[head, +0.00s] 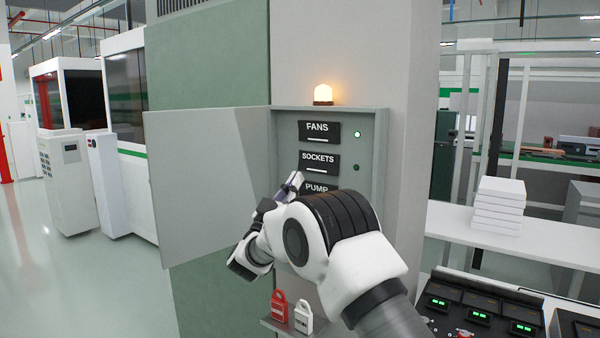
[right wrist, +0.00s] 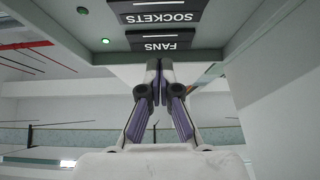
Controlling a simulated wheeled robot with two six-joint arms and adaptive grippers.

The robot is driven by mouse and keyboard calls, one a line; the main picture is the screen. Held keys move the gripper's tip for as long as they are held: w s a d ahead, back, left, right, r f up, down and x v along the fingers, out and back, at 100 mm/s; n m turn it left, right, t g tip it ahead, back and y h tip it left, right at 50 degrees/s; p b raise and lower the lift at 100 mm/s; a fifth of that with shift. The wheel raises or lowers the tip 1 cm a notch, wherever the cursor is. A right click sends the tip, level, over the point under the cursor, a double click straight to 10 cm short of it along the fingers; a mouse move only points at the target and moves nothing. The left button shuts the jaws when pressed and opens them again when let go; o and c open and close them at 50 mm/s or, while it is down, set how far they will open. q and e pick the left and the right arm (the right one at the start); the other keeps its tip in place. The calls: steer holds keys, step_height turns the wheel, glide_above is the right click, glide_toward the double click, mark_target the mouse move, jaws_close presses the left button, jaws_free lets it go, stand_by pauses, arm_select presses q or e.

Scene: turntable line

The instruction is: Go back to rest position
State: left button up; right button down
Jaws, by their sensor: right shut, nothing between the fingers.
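My right gripper (head: 292,186) is in front of the open grey control cabinet (head: 375,135), near the SOCKETS (head: 319,162) and PUMP (head: 316,187) labels. It also shows in the right wrist view (right wrist: 160,65), where its fingertips are together with nothing between them. That view is upside down, with the FANS label (right wrist: 163,42) just beyond the fingertips. I cannot tell whether they touch the panel. My right arm hides the lower part of the cabinet. My left gripper is not in view.
The cabinet door (head: 205,180) stands open to the left. A lit orange beacon (head: 323,95) is on top. A red padlock (head: 279,306) and a white padlock (head: 303,313) are on a small shelf below. White boxes (head: 498,207) are stacked on the table at right.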

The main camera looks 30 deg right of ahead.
step_height(320, 180, down, 24)
steer(key=a+n+t+y, duration=0.3)
steer(key=n+t+y, duration=0.3)
steer(key=n, duration=0.4)
steer(key=s+a+f+n+g+y, duration=0.15)
steer(key=s+f+y, duration=0.35)
steer(key=f, duration=0.5)
steer(key=s+a+f+n+g+y, duration=0.1)
steer(key=s+a+f+n+y, duration=0.25)
steer(key=f, duration=0.75)
steer(key=s+a+f+g+y, duration=0.25)
steer(key=s+f, duration=0.35)
steer(key=s, duration=0.3)
steer(key=s+a+f+g+y, duration=0.1)
steer(key=s+f+g+y, duration=0.25)
steer(key=s+f, duration=0.45)
steer(key=s+a+m+g+y, duration=0.1)
steer(key=s+a+g, duration=0.1)
steer(key=s, duration=0.8)
steer(key=s+a+m+g+y, duration=0.1)
steer(key=s+a+g+y, duration=0.1)
steer(key=s+g, duration=0.3)
steer(key=s+a, duration=0.1)
steer(key=s, duration=0.3)
steer(key=shift+s, duration=0.4)
